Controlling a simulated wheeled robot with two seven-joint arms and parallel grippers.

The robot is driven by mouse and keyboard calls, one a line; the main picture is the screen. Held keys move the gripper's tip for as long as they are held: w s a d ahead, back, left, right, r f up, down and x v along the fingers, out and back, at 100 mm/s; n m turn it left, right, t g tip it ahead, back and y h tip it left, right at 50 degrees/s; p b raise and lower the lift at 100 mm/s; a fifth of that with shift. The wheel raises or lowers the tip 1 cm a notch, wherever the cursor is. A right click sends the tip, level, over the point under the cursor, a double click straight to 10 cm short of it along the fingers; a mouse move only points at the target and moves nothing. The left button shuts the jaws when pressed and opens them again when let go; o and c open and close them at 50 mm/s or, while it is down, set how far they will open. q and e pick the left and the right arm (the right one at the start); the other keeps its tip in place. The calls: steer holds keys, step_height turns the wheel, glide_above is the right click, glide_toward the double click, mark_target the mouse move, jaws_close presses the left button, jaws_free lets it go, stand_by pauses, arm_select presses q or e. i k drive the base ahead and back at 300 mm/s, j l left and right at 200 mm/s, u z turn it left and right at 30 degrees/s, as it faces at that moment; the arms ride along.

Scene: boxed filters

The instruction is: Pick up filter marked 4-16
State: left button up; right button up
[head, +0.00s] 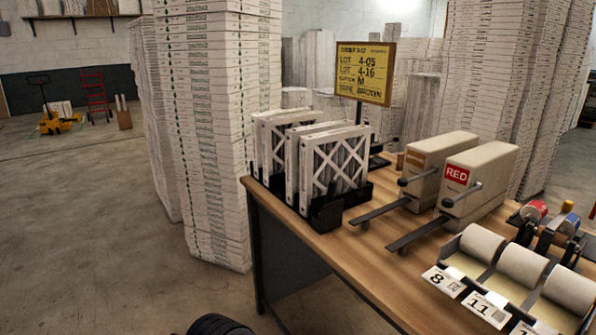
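Several white-framed pleated filters with cross-braced faces stand upright at the left end of the wooden table (330,243). The front filters (335,165) sit in a black rack (327,213), and more filters (272,140) stand behind and to the left. No mark 4-16 can be read on any filter from here. A yellow sign (364,72) behind them carries the lines "LOT 4-05" and "LOT 4-16". Neither of my grippers can be made out in the head view.
Two beige dispensers (480,185), one labelled RED, have dark levers reaching toward the table's front edge. White rolls (521,264) with numbered cards and tape holders (545,222) fill the right. Tall stacks of boxes (220,130) rise behind. Floor at left is open.

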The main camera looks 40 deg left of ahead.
mark_target(341, 155)
steer(key=i+l+u, duration=0.1)
steer(key=u, duration=0.4)
steer(key=l+u, duration=0.35)
steer(key=u, duration=0.15)
steer(key=i+l+u, duration=0.1)
steer(key=l+u, duration=0.2)
steer(key=u, duration=0.2)
steer(key=i, duration=0.4)
steer(key=k+j, duration=0.1)
steer(key=k, duration=0.3)
